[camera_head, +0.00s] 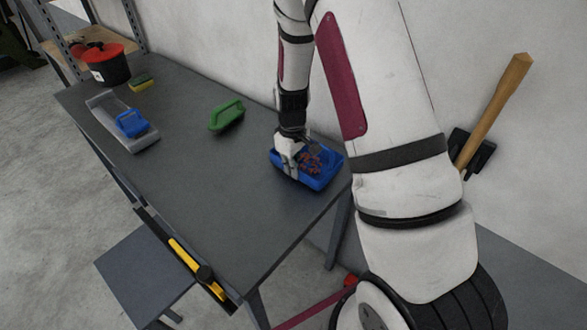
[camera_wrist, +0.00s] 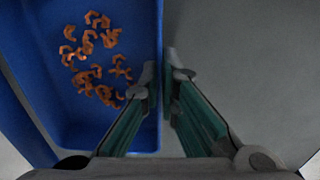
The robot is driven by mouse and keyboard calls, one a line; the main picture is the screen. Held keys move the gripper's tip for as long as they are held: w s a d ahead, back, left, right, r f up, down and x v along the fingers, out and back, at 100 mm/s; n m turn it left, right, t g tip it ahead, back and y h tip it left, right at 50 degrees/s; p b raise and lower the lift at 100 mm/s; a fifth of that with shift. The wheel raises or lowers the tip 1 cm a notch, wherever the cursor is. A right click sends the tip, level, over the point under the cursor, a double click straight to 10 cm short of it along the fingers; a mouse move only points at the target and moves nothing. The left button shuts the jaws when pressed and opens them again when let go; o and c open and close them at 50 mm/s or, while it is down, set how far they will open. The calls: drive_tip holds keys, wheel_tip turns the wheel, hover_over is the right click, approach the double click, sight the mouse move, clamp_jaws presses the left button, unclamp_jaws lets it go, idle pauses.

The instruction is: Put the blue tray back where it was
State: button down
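The blue tray (camera_head: 322,182) is at the right end of the dark table (camera_head: 190,185), close to its edge. My gripper (camera_head: 289,168) points down at the tray's left side. I cannot tell whether the tray rests on the table or is slightly raised.
A green-handled brush (camera_head: 227,115) lies mid-table. A grey tray (camera_head: 108,112) with a blue-handled item (camera_head: 131,123), a yellow sponge (camera_head: 141,82) and a black pot with red lid (camera_head: 106,65) are at the far left. A wooden-handled tool (camera_head: 495,110) leans right. The front of the table is clear.

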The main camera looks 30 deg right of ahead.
drive_tip(key=shift+f, duration=0.35)
drive_tip(key=shift+f, duration=0.15)
drive_tip(key=c, duration=1.8)
unclamp_jaws()
wheel_tip(320, 180, up, 12)
drive_tip(key=s+a+r+m+t, duration=0.1)
drive_tip(key=s+a+r, duration=0.25)
drive_tip(key=r, duration=0.45)
drive_tip(key=s+a+r+m+t, duration=0.1)
drive_tip(key=s+a+r, duration=0.1)
drive_tip(key=s+r, duration=0.4)
drive_tip(key=s+a+r+m+t, duration=0.1)
drive_tip(key=s+r, duration=0.2)
drive_tip(key=s, duration=0.4)
drive_tip(key=s+a+r+m+t, duration=0.1)
drive_tip(key=s+a+r+t, duration=0.1)
drive_tip(key=s+r, duration=0.2)
drive_tip(key=shift+s+b, duration=0.45)
drive_tip(key=shift+s, duration=1.1)
